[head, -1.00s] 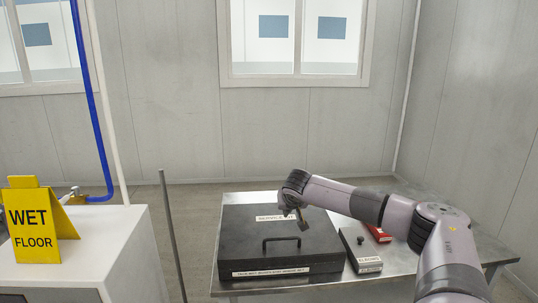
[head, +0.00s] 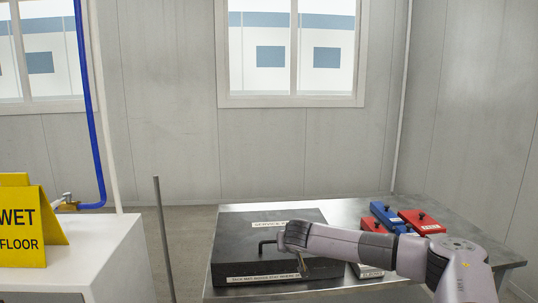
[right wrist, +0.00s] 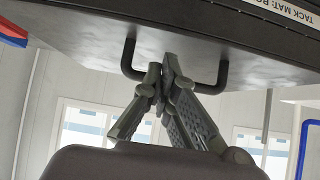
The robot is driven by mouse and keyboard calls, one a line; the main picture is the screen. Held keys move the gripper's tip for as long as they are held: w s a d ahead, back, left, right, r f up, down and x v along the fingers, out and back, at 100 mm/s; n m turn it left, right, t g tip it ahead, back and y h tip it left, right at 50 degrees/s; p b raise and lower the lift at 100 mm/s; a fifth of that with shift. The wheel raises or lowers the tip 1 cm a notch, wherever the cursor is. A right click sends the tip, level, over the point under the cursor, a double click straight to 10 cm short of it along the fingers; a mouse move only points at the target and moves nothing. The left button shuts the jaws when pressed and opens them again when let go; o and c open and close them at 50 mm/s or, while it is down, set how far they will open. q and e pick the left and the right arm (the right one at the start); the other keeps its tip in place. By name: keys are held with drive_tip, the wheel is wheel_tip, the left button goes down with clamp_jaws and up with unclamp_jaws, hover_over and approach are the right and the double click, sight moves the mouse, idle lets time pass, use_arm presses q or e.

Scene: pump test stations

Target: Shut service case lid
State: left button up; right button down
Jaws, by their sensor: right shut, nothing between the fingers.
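The black service case (head: 235,240) lies on the metal table with its lid down flat; no gap at the lid edge is visible. A label is on its top and another along its front edge. Its dark handle (head: 264,244) stands on the lid, and the handle also shows in the right wrist view (right wrist: 128,58). My right gripper (head: 306,266) is over the front right part of the case. In the right wrist view its fingers (right wrist: 166,70) are together and empty, between the handle's two ends; whether they touch it is unclear. My left gripper is out of view.
Red and blue boxes with black knobs, such as the red one (head: 422,221), stand right of the case on the table (head: 470,240). A grey box (head: 368,272) is partly hidden by my right arm. A yellow wet-floor sign (head: 30,225) stands on a white cabinet at left.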

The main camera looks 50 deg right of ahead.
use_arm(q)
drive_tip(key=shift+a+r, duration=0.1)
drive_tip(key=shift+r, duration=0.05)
use_arm(e)
drive_tip(key=shift+r, duration=0.15)
drive_tip(key=shift+r+p, duration=0.3)
drive_tip(key=shift+p, duration=0.05)
use_arm(q)
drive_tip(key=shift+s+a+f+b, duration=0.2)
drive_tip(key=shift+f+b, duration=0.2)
drive_tip(key=shift+b, duration=0.1)
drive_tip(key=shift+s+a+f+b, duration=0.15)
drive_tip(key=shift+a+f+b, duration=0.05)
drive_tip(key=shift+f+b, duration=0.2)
use_arm(e)
drive_tip(key=s+a+f, duration=0.2)
drive_tip(key=s+a, duration=0.4)
drive_tip(key=s, duration=0.1)
drive_tip(key=shift+s, duration=0.15)
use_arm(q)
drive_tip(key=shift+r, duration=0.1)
